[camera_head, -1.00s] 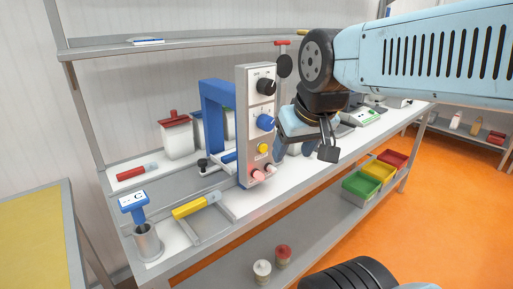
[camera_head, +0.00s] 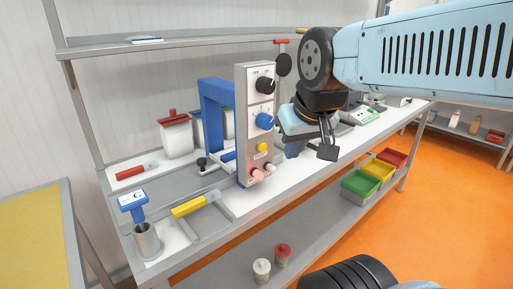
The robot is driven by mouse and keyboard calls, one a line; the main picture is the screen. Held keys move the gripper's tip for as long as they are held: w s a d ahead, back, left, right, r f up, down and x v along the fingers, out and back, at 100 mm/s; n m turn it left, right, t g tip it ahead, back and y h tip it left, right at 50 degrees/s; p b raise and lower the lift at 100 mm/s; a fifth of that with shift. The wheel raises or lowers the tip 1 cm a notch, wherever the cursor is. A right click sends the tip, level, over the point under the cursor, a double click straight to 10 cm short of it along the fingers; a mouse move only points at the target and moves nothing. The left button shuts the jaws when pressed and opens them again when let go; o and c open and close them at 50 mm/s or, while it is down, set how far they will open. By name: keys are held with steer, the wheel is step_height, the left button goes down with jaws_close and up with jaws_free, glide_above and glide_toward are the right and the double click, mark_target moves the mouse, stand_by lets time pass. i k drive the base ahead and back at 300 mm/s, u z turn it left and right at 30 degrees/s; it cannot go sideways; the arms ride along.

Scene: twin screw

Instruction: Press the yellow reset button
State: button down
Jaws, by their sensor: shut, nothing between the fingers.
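The yellow button (camera_head: 263,147) is on the front of an upright grey control panel (camera_head: 241,130), below a blue knob (camera_head: 264,120) and a black knob (camera_head: 264,85). My gripper (camera_head: 328,151) is shut and empty. In the picture it hangs to the right of the panel, at about the yellow button's height, with a clear gap between them. Nothing covers the yellow button.
A blue frame (camera_head: 216,92) stands behind the panel on the workbench. A yellow-handled tool (camera_head: 194,206) and a metal cup (camera_head: 147,241) with a blue-tagged item are at the front left. Green, yellow and red bins (camera_head: 362,186) stand on the lower shelf.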

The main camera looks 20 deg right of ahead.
mark_target(261, 145)
steer(key=z, duration=1.25)
steer(key=k, duration=0.95)
steer(key=u, duration=0.2)
